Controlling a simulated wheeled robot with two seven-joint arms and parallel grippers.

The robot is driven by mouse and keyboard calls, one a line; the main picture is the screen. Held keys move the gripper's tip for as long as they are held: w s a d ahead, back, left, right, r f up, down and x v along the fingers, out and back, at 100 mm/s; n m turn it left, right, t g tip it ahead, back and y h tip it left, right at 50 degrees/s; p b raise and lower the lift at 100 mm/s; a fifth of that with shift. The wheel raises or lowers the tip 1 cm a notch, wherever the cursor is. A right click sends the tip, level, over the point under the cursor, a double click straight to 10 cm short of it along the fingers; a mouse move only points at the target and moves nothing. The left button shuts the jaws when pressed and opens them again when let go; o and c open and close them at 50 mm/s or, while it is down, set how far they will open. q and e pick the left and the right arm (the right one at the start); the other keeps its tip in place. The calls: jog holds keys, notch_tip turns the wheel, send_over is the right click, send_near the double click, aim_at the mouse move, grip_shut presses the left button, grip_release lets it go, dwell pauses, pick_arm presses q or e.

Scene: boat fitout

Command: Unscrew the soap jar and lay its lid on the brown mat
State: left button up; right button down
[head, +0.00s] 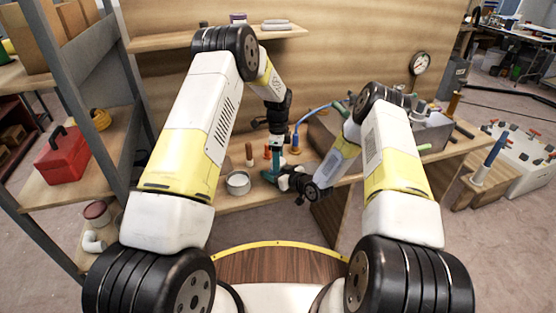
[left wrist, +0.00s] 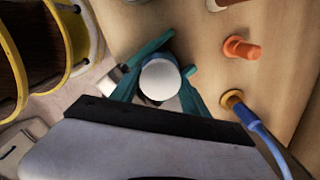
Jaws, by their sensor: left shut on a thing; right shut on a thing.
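My left gripper (head: 276,155) points down over the bench. In the left wrist view its teal fingers (left wrist: 160,92) are shut on the round white lid (left wrist: 160,79) of the soap jar, one on each side. My right gripper (head: 269,175) comes in low from the right in the head view and is shut on the jar under the lid. Its teal finger (left wrist: 148,47) also shows in the left wrist view. The jar's body is mostly hidden by lid and fingers, so I cannot tell how far the lid is unscrewed. I cannot clearly make out the brown mat.
A grey round pot (head: 238,184) stands on the bench left of the grippers. An orange peg (left wrist: 242,48) and a blue-handled tool in an orange holder (left wrist: 232,99) stand close by. A grey bin (head: 428,132) is at the right. A shelf (head: 160,42) hangs above.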

pick_arm(q)
jog(key=o, duration=1.5)
jog(key=shift+r, duration=2.3)
jog(key=shift+c, duration=0.3)
notch_tip(320, 180, up, 3)
jog(key=m, duration=0.3)
jog(key=shift+f, duration=0.1)
notch_tip(320, 180, down, 8)
jog(key=shift+r, duration=0.25)
jog(key=shift+c, duration=0.4)
